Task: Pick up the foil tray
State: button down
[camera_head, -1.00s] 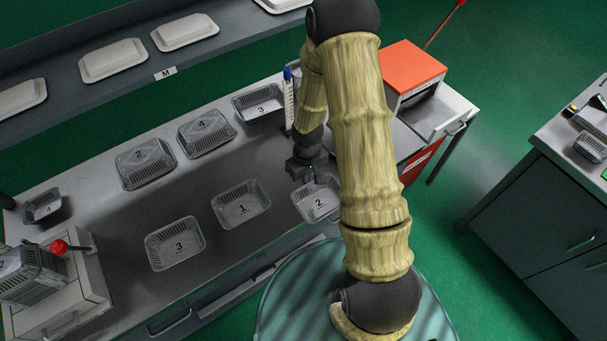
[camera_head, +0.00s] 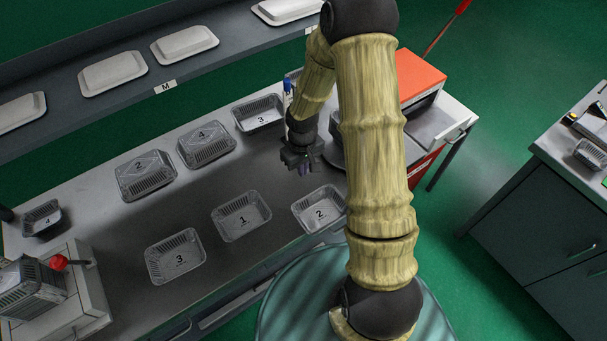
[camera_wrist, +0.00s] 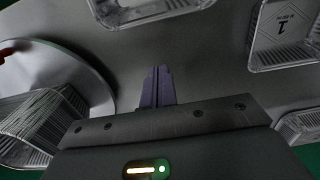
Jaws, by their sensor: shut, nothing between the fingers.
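Several silver foil trays with printed numbers stand on the grey bench; the frames do not show which one is meant. Open tray 2 (camera_head: 320,211) lies nearest my gripper (camera_head: 304,170), which is behind and above it and apart from it. Tray 1 (camera_head: 241,217) and front tray 3 (camera_head: 175,257) lie to the left. Back tray 3 (camera_head: 258,114) stands at the rear. In the wrist view my purple gripper fingers (camera_wrist: 158,73) are together with nothing between them. That view also shows a tray marked 1 (camera_wrist: 287,30) at right and part of a tray (camera_wrist: 145,10) at top.
Covered trays 4 (camera_head: 207,144) and 2 (camera_head: 145,175) stand at the back. A small tray (camera_head: 42,219) and a stack of trays (camera_head: 28,286) are at left. A shelf (camera_head: 100,95) runs behind. An orange-topped box (camera_head: 418,75) stands at right.

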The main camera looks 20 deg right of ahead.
jog(key=r, duration=0.5)
jog(key=shift+s+a+r, duration=0.1)
jog(key=shift+a+r, duration=0.1)
jog(key=shift+a, duration=0.15)
jog(key=c, duration=2.2)
grip_release()
jog(key=c, duration=1.8)
grip_release()
jog(key=shift+o, duration=1.3)
jog(key=shift+s+d+r, duration=0.1)
jog(key=shift+r, duration=0.2)
jog(key=s+r+m+t, duration=0.2)
jog(key=s+r+m, duration=0.1)
jog(key=s+r, duration=0.8)
jog(key=shift+s+d+r+t, duration=0.15)
jog(key=shift+s+r+t, duration=0.2)
jog(key=shift+s, duration=0.25)
